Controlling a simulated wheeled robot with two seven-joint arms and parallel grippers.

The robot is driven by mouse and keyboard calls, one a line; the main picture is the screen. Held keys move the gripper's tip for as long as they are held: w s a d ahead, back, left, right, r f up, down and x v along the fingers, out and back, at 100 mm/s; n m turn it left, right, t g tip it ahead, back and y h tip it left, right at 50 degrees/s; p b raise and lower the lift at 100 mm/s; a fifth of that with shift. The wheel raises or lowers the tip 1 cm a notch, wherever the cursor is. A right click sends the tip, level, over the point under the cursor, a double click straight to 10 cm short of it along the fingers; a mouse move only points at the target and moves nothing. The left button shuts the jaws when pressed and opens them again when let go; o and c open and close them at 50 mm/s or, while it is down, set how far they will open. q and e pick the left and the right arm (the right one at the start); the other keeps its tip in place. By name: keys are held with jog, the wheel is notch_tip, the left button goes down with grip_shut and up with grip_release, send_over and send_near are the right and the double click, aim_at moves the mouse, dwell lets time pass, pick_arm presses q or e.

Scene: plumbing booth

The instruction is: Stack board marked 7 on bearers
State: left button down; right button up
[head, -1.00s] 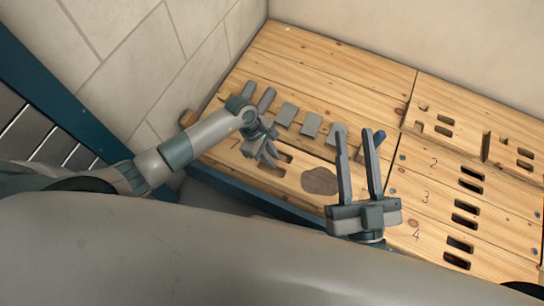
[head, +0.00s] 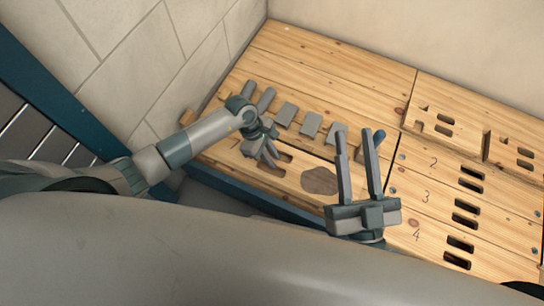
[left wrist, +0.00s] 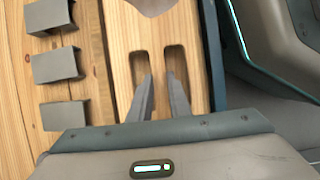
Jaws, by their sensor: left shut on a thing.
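The board marked 7 (head: 284,177) is pale wood with two slots and a dark oval patch. It lies along the near edge of the wooden bench, beside a row of several small grey blocks (head: 311,124) that look like the bearers. My left gripper (head: 267,157) reaches down onto the board. In the left wrist view, its fingers (left wrist: 160,97) enter the two slots and are shut on the wood between them. My right gripper (head: 359,140) is open and empty, fingers pointing up the picture, over the board's right end and hiding part of it.
A tiled wall (head: 140,60) stands close on the left. The far bench planks (head: 320,68) are clear.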

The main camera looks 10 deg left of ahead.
pick_arm(q)
jog(key=c, duration=1.6)
grip_release()
jog(key=shift+o, duration=0.2)
jog(key=shift+f, duration=0.1)
jog(key=shift+p+v, duration=2.45)
jog(key=shift+v, duration=1.4)
jog(key=shift+d, duration=0.1)
